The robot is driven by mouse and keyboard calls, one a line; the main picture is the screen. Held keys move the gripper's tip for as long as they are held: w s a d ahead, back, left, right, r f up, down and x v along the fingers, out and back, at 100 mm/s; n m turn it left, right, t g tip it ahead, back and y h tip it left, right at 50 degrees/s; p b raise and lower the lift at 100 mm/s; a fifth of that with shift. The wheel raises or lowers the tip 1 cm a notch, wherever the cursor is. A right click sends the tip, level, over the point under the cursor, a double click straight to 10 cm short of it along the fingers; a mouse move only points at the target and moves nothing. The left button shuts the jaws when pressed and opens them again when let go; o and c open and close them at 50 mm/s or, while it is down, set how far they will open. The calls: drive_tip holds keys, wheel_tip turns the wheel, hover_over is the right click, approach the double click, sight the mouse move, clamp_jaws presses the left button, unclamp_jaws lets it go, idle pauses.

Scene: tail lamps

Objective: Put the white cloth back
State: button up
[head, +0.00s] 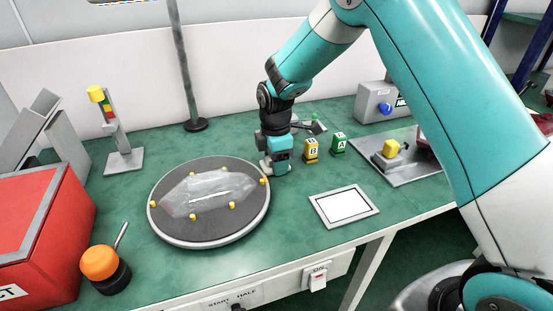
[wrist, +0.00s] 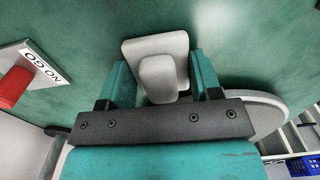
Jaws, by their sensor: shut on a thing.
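My gripper (head: 277,166) points down at the right rim of the round turntable. In the wrist view its two teal fingers (wrist: 163,78) stand on either side of the raised middle of a pale, rounded piece, which I take to be the white cloth (wrist: 142,50), and it is shut on it. In the head view only a small pale edge of the cloth (head: 265,168) shows beside the fingers. I cannot tell whether it touches the bench. A flat white rectangle with a dark outline (head: 344,205) lies on the bench to the right, bare.
The turntable (head: 178,235) carries a clear lamp cover (head: 209,193) among yellow pegs. Yellow B (head: 311,150) and green A (head: 338,143) blocks stand close right of my gripper. A grey tray (head: 420,170) lies farther right. An orange-topped thing (head: 100,264) and red box (head: 55,235) stand left.

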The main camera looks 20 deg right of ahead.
drive_tip(key=o, duration=0.9)
drive_tip(key=shift+f, duration=0.1)
wheel_tip(320, 180, up, 12)
drive_tip(key=s+a+r+m+y, duration=0.1)
drive_tip(key=s+r+m, duration=0.1)
drive_tip(key=s, duration=0.8)
drive_tip(key=s+a+r+m+y, duration=0.1)
drive_tip(key=s+m, duration=0.4)
drive_tip(key=s, duration=0.5)
drive_tip(key=s+a+r+m+y, duration=0.2)
drive_tip(key=s+r+m, duration=0.2)
drive_tip(key=s, duration=0.7)
drive_tip(key=shift+a+r+p, duration=0.3)
drive_tip(key=shift+r+p, duration=0.1)
drive_tip(key=shift+p, duration=0.05)
